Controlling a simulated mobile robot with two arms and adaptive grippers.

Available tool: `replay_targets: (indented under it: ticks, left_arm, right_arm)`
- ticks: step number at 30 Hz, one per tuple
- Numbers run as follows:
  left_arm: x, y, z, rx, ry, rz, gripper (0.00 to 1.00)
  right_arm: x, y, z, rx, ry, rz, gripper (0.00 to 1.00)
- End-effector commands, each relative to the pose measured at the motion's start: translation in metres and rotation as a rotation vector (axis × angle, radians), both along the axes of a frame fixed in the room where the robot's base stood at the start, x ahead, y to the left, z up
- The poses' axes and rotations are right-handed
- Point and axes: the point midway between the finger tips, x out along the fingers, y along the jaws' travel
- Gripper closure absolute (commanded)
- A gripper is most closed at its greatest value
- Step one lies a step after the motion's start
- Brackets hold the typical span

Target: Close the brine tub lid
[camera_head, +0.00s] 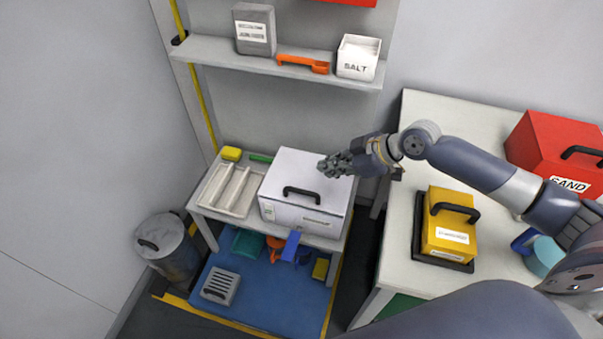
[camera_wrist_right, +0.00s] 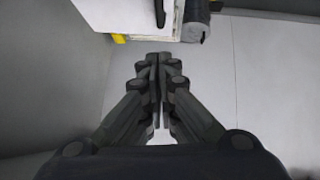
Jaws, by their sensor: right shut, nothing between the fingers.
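The white tub (camera_head: 292,218) stands on the middle shelf, with a label on its front that is too small to read. Its white lid (camera_head: 300,165) appears to lie flat over the top, with a black handle (camera_head: 301,193) near the front edge. I cannot tell whether it is fully seated. My right gripper (camera_head: 323,166) is shut and empty, over the lid's right back part; whether it touches is unclear. In the right wrist view the shut fingers (camera_wrist_right: 157,60) point toward bare grey surface, with part of the white tub (camera_wrist_right: 120,12) at the top. My left gripper is not in view.
A shelf above holds a grey container (camera_head: 254,30) and a salt box (camera_head: 358,57). A side table (camera_head: 400,225) at right carries a yellow box (camera_head: 449,222) and red sand box (camera_head: 555,148).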

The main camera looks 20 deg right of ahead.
Motion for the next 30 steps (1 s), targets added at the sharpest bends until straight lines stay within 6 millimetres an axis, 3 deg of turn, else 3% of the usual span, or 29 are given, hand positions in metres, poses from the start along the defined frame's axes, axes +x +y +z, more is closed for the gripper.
replay_targets:
  ticks: [5,17,22,30]
  left_arm:
    - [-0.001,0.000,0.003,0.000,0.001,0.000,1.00]
    - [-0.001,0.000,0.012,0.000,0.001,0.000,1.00]
    - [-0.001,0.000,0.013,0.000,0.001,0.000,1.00]
    - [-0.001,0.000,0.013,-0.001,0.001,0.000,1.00]
  right_arm:
    - [0.010,0.011,-0.013,0.005,0.002,-0.001,1.00]
    - [0.048,0.056,-0.071,0.003,0.003,-0.001,1.00]
    - [0.049,0.051,-0.097,0.001,0.004,-0.002,1.00]
    - [0.050,0.049,-0.109,0.000,0.001,-0.001,1.00]
